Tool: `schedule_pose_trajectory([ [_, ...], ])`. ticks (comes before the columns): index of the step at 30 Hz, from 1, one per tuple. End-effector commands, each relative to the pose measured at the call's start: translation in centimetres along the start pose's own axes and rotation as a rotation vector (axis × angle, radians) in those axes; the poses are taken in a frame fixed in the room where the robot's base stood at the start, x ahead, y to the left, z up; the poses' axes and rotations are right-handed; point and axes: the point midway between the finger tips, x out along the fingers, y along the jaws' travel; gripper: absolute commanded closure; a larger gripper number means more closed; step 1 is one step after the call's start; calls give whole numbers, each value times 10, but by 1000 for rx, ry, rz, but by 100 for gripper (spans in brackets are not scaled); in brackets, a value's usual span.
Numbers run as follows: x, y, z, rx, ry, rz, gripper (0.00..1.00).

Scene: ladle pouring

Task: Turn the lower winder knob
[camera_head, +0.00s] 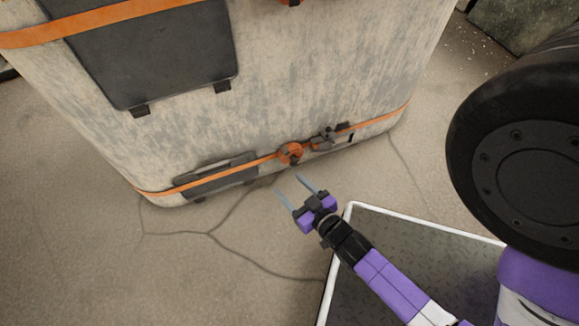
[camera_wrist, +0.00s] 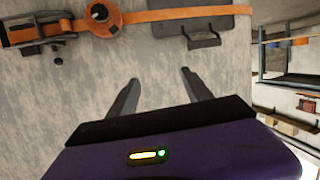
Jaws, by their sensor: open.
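The lower winder knob (camera_head: 290,153) is a round orange knob on the orange strap near the bottom of the large worn grey block. In the wrist view the knob (camera_wrist: 103,14) is at the top left, partly cut by the frame edge. My gripper (camera_head: 296,186) is open and empty, just in front of and below the knob in the head view, apart from it. In the wrist view my gripper (camera_wrist: 158,88) shows two spread fingers with nothing between them, and the knob lies beyond the left finger.
A dark ratchet buckle (camera_head: 328,138) sits on the strap right of the knob. A dark plate (camera_head: 215,176) is on the block's lower left. A dark panel (camera_head: 150,55) is higher up. Shelving (camera_wrist: 288,70) shows at the wrist view's right.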

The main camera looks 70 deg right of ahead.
Motion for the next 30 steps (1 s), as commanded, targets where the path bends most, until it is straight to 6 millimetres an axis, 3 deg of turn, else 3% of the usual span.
schedule_pose_trajectory([
  [1, 22, 19, 16, 15, -11, 54, 42],
  [3, 45, 41, 40, 38, -35, 111, 42],
  [6, 69, 68, 71, 73, -73, 169, 42],
  [12, 90, 95, 110, 125, -124, 222, 42],
  [19, 106, 102, 120, 135, -133, 229, 42],
  [30, 157, 113, 129, 134, -133, 229, 42],
])
